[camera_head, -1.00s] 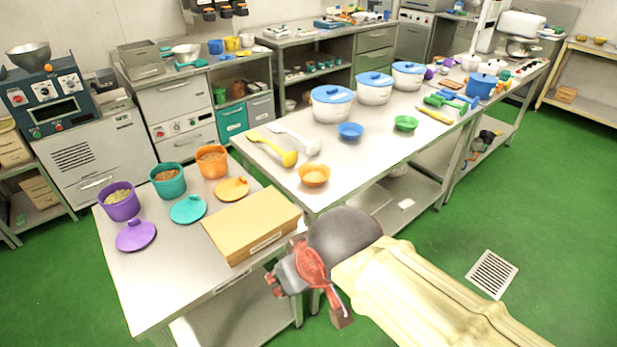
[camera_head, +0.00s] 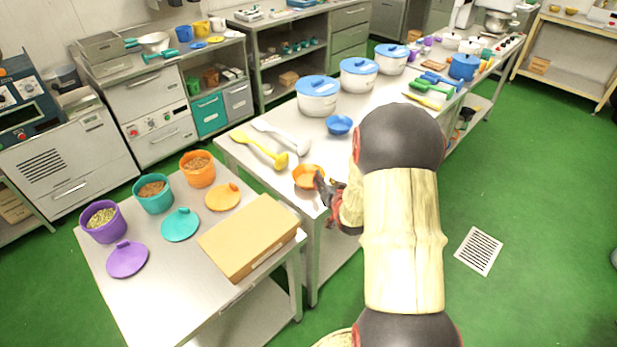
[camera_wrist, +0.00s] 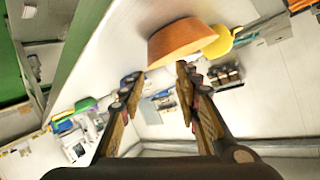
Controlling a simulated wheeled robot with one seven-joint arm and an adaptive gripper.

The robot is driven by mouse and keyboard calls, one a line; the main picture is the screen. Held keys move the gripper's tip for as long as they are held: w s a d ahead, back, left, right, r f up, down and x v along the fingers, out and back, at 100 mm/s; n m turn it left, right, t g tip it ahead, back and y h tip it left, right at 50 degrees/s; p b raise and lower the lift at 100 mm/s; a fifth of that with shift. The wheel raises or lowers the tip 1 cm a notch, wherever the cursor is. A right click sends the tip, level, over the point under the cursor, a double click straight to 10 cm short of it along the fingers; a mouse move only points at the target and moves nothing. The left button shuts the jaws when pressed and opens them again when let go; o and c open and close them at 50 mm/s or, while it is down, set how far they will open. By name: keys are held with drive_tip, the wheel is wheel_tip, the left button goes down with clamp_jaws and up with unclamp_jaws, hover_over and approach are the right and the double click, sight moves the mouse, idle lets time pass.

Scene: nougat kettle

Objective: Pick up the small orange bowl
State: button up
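The small orange bowl (camera_head: 307,177) stands upright near the front left corner of the long steel table (camera_head: 262,178). My gripper (camera_head: 322,190) is beside its right side in the head view, close to the rim. In the wrist view the orange bowl (camera_wrist: 180,42) shows just beyond the fingertips. My gripper (camera_wrist: 158,84) is open there, its two fingers apart with nothing between them. I cannot tell whether a finger touches the bowl.
A yellow ladle (camera_head: 262,150) and a white ladle (camera_head: 283,134) lie left of the bowl. A blue bowl (camera_head: 339,125) and white pots with blue lids (camera_head: 317,97) stand behind. A cardboard box (camera_head: 250,240) lies on the nearer table, beside coloured tubs and lids.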

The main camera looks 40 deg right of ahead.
sight(323, 173)
drive_tip(key=shift+s+d+f, duration=0.1)
drive_tip(key=shift+d+f, duration=0.2)
drive_tip(key=shift+d, duration=0.05)
drive_tip(key=shift+w+d+f, duration=0.15)
drive_tip(key=shift+w+f, duration=0.05)
drive_tip(key=b+x, duration=0.2)
drive_tip(key=x, duration=0.5)
drive_tip(key=shift+d+r, duration=0.1)
drive_tip(key=shift+r, duration=0.1)
drive_tip(key=shift+c, duration=1.1)
clamp_jaws()
